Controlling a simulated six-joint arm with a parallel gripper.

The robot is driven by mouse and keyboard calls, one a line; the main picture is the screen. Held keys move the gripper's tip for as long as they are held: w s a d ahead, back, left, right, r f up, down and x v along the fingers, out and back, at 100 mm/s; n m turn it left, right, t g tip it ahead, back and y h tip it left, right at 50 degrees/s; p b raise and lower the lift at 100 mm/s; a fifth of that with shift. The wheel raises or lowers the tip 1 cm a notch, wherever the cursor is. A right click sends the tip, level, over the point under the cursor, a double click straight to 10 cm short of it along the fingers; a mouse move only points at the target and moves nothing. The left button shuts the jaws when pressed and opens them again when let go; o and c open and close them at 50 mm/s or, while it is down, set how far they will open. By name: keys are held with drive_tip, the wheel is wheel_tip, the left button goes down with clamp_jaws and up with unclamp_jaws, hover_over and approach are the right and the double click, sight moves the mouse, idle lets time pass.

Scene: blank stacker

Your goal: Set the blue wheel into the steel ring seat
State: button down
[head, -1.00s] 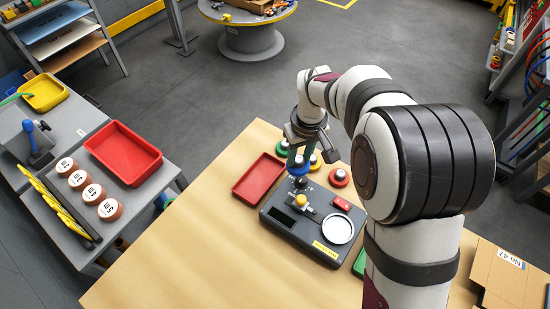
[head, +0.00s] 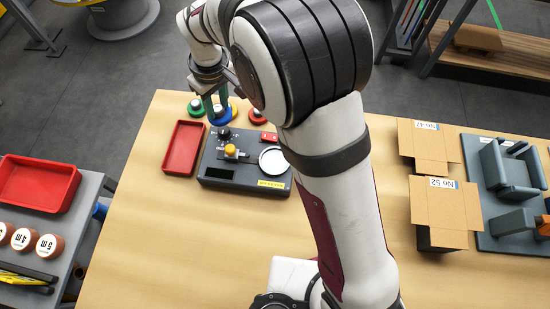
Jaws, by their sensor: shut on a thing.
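The blue wheel (head: 225,121) has a pale hub and stands at the back of the table, behind the dark grey device. My gripper (head: 216,112) is down over it, with its fingers shut on its hub. I cannot tell whether the wheel is touching the table. The steel ring seat (head: 272,160) is a bright round ring with a pale centre, on the right part of the device (head: 222,172). It is empty, to the right of and nearer than my gripper. My arm passes close by its right side.
A yellow knob (head: 231,150), a black knob (head: 224,132) and a red block (head: 268,138) are on the device. A red tray (head: 182,148) lies left. Cardboard boxes (head: 440,205) stand right.

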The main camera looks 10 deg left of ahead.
drive_tip(key=s+d+r+m, duration=0.1)
drive_tip(key=s+d+r, duration=0.1)
drive_tip(key=d, duration=0.6)
drive_tip(key=s+d+r+m, duration=0.1)
drive_tip(key=s+d+r, duration=0.15)
drive_tip(key=d, duration=0.65)
drive_tip(key=s+d+r+m, duration=0.1)
drive_tip(key=s+d, duration=0.1)
drive_tip(key=d, duration=0.6)
drive_tip(key=shift+m, duration=0.3)
drive_tip(key=a+f, duration=0.2)
drive_tip(key=a, duration=0.1)
drive_tip(key=a+f, duration=0.2)
drive_tip(key=a, duration=0.2)
drive_tip(key=a+f, duration=0.3)
drive_tip(key=shift+s+a, duration=0.15)
drive_tip(key=shift+a, duration=0.2)
drive_tip(key=f, duration=0.4)
drive_tip(key=shift+a, duration=0.3)
drive_tip(key=shift+f, duration=0.1)
drive_tip(key=shift+f, duration=0.2)
